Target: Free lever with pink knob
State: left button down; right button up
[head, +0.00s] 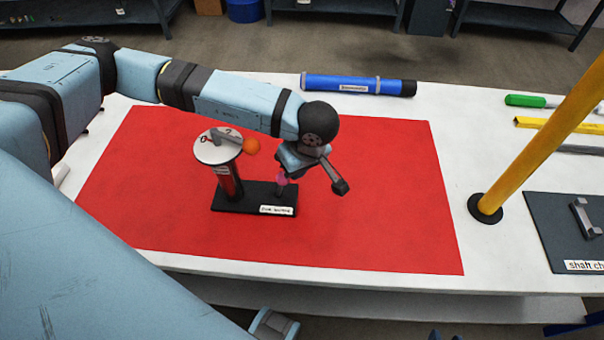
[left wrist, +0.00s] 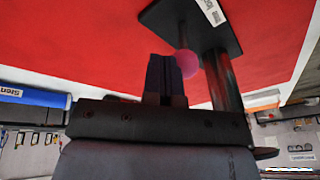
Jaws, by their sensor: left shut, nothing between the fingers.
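A pump stand with a black base (head: 240,196) and a post with a white round top (head: 216,150) stands on the red mat. An orange knob (head: 252,146) sits at the rim of its top. The pink knob (head: 284,179) shows low, just under my left gripper. My left gripper (left wrist: 166,62) points down beside the pink knob and is shut with nothing held. In the left wrist view the pink knob (left wrist: 187,64) lies just right of the fingertips, close to the post (left wrist: 220,80). Whether they touch I cannot tell. The lever is mostly hidden. My right gripper is not in view.
The red mat (head: 380,210) is otherwise clear. A blue cylinder (head: 345,84) lies behind it. On the right stand a yellow pole (head: 540,130) and a dark plate (head: 555,230); green and yellow items (head: 525,101) lie at the far right.

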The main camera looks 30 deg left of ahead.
pick_arm(q)
jog(key=shift+s+a+f+h+b, duration=0.1)
jog(key=shift+s+a+h+b, duration=0.1)
jog(key=shift+a+h+b, duration=0.2)
jog(key=shift+s+a+r+b, duration=0.25)
jog(key=shift+a+b, duration=0.25)
jog(key=shift+a, duration=0.05)
jog(key=shift+s+a+r+b, duration=0.25)
jog(key=shift+a+b, duration=0.25)
jog(key=shift+r, duration=0.1)
jog(key=shift+r, duration=0.7)
jog(key=w+v, duration=0.2)
jog(key=v, duration=1)
jog(key=shift+w+d, duration=0.15)
jog(key=shift+d, duration=0.2)
